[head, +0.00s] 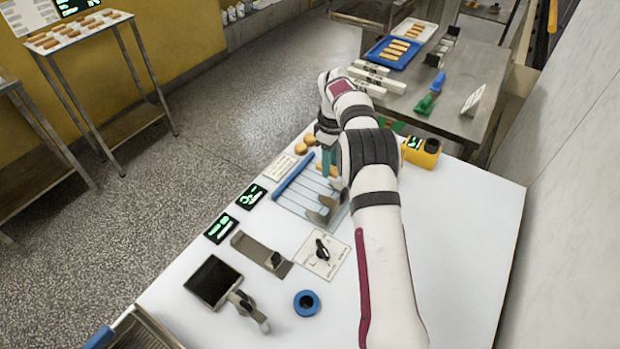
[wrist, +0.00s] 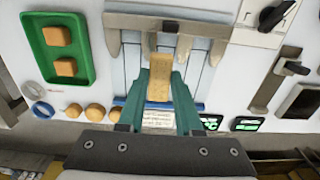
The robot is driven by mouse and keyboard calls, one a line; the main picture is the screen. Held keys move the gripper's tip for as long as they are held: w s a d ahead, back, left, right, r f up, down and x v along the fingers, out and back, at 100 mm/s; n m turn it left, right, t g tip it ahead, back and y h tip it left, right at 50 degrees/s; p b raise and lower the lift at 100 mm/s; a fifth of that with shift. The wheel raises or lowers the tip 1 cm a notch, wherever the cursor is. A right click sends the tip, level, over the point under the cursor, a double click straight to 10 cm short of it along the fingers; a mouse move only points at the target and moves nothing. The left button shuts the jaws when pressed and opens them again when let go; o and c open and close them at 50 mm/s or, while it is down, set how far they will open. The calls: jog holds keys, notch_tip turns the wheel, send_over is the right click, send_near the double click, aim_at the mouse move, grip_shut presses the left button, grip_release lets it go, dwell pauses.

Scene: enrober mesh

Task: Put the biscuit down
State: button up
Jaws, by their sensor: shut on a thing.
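My gripper (wrist: 162,84) has green fingers and is shut on a tan, oblong biscuit (wrist: 160,90). In the wrist view the biscuit is above a pale blue slatted panel (wrist: 132,66). I cannot tell whether it touches the slats. In the head view my arm hides the biscuit, and a bit of a green finger (head: 327,163) shows over the slatted panel (head: 297,199).
A green tray (wrist: 84,80) with two square pieces lies left in the wrist view, with several round pieces (wrist: 96,111) below it. The head view shows a blue bar (head: 292,178) along the panel, a switch plate (head: 322,262), a blue ring (head: 307,303) and a yellow device (head: 421,155).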

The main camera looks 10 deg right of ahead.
send_over(311, 184)
notch_tip(311, 184, down, 3)
jog(key=shift+s+f, duration=0.1)
jog(key=shift+a+f, duration=0.1)
jog(key=shift+f, duration=1.9)
jog(key=shift+f, duration=0.15)
jog(key=o, duration=1)
